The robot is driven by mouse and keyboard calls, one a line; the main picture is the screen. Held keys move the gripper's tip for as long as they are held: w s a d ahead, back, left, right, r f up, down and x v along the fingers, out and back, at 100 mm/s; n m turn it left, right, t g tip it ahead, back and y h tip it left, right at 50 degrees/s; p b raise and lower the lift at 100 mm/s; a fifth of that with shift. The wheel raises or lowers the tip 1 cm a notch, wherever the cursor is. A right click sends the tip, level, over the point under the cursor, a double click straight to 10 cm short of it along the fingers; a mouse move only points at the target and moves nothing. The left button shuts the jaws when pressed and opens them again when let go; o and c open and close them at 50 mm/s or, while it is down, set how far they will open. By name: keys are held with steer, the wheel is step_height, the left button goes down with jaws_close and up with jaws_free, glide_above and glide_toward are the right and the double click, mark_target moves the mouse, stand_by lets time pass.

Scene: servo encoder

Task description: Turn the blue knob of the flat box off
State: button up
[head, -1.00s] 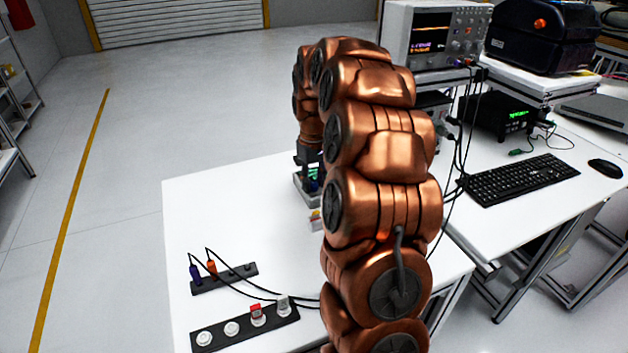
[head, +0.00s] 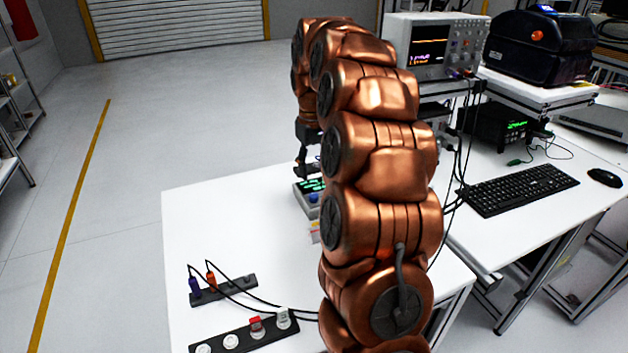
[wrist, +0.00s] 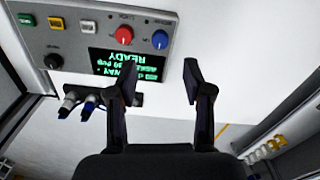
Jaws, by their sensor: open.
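The flat grey box (head: 303,202) sits on the white table, partly hidden behind my arm in the head view. In the wrist view the grey panel (wrist: 72,30) appears upside down. Its blue knob (wrist: 160,40) is at the panel's right end, beside a red knob (wrist: 124,36). A lit green-text display (wrist: 125,65) reads READY. My gripper (wrist: 157,78) is open and empty. Its fingers are apart from the blue knob, with the knob appearing beyond the gap between the tips. The head view shows the gripper above the box, mostly hidden.
The panel also has a black knob (wrist: 54,62) and small coloured buttons. A dark strip with plugs (head: 224,290) and a strip with sockets (head: 245,335) lie at the table's front left. A keyboard (head: 520,189) and oscilloscope (head: 440,47) stand at right.

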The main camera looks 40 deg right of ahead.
step_height(320, 180, up, 4)
stand_by(0.4)
steer(key=shift+a, duration=0.1)
stand_by(0.4)
steer(key=s+a+n+p, duration=0.1)
steer(key=s+a, duration=0.5)
steer(key=a, duration=0.3)
steer(key=s+a+p, duration=0.1)
steer(key=s+a, duration=0.5)
steer(key=a, duration=0.2)
steer(key=s+a+f+g+p, duration=0.1)
steer(key=s+a, duration=0.3)
steer(key=s, duration=0.6)
steer(key=s+a+f+p, duration=0.1)
steer(key=s+a+f, duration=0.3)
steer(key=s, duration=0.6)
steer(key=shift+f+g, duration=0.35)
steer(key=shift+g, duration=0.05)
